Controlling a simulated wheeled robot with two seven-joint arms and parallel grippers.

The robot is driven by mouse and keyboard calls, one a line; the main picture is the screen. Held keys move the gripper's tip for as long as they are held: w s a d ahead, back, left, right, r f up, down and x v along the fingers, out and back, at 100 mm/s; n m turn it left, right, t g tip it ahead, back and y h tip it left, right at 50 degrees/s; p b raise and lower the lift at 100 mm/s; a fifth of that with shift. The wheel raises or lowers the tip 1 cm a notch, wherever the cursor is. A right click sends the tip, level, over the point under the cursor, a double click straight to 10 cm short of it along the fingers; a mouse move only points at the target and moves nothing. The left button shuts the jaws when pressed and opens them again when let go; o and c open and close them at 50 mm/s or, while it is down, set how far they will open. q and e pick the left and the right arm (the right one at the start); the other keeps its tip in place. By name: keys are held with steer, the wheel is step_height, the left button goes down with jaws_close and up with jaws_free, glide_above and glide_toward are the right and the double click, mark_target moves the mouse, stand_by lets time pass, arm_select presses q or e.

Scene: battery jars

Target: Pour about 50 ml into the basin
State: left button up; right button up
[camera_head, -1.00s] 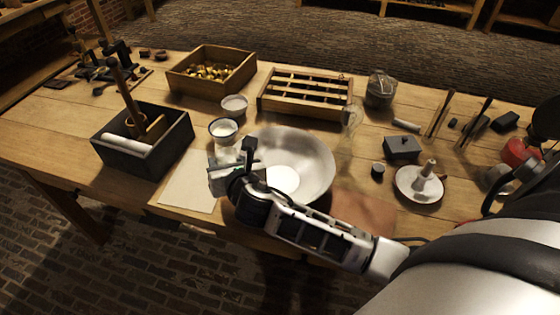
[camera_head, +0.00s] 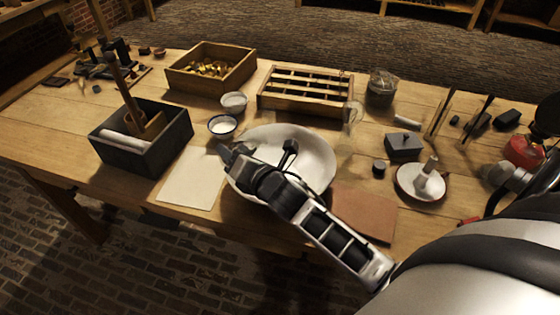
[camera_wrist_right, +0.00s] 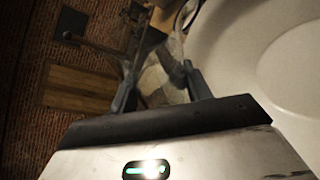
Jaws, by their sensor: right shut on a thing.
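The wide white basin (camera_head: 318,160) stands near the table's front edge; it also shows at the right of the wrist view (camera_wrist_right: 235,45). My right gripper (camera_head: 232,154) reaches across the basin, its tips at the left rim. In the wrist view its dark fingers (camera_wrist_right: 160,85) are shut on a pale, see-through thing, seemingly a glass jar (camera_wrist_right: 160,72). The jar is mostly hidden behind the gripper in the head view, so I cannot tell its tilt, its level or whether liquid flows. My left gripper is not in view.
A pale sheet (camera_head: 190,182) lies left of the basin, a brown mat (camera_head: 364,216) right. Two small bowls (camera_head: 222,127) (camera_head: 234,102) stand behind. A dark box (camera_head: 165,160), a slotted wooden rack (camera_head: 305,104), a glass piece (camera_head: 352,116) and a white candle dish (camera_head: 408,192) stand around.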

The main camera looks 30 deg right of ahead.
mark_target(232, 146)
steer(key=shift+r, duration=0.15)
steer(key=shift+a+r+m+t+y+b, duration=0.15)
steer(key=shift+r+m+t+y+b, duration=0.2)
steer(key=shift+m, duration=0.15)
steer(key=shift+w+r, duration=0.1)
steer(key=shift+r, duration=0.05)
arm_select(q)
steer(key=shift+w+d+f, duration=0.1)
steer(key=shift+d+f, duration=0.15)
arm_select(e)
steer(key=shift+r+m, duration=0.1)
steer(key=shift+m, duration=0.2)
arm_select(q)
steer(key=shift+b, duration=0.45)
arm_select(e)
steer(key=shift+r, duration=0.15)
arm_select(q)
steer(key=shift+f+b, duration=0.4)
steer(key=shift+b, duration=0.15)
arm_select(e)
steer(key=shift+a+r+m+t, duration=0.1)
steer(key=shift+r+m+t, duration=0.2)
steer(key=shift+m, duration=0.3)
arm_select(q)
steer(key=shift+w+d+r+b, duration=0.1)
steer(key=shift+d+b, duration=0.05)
steer(key=shift+b, duration=0.15)
arm_select(e)
steer(key=shift+r+m, duration=0.3)
steer(key=shift+r, duration=0.05)
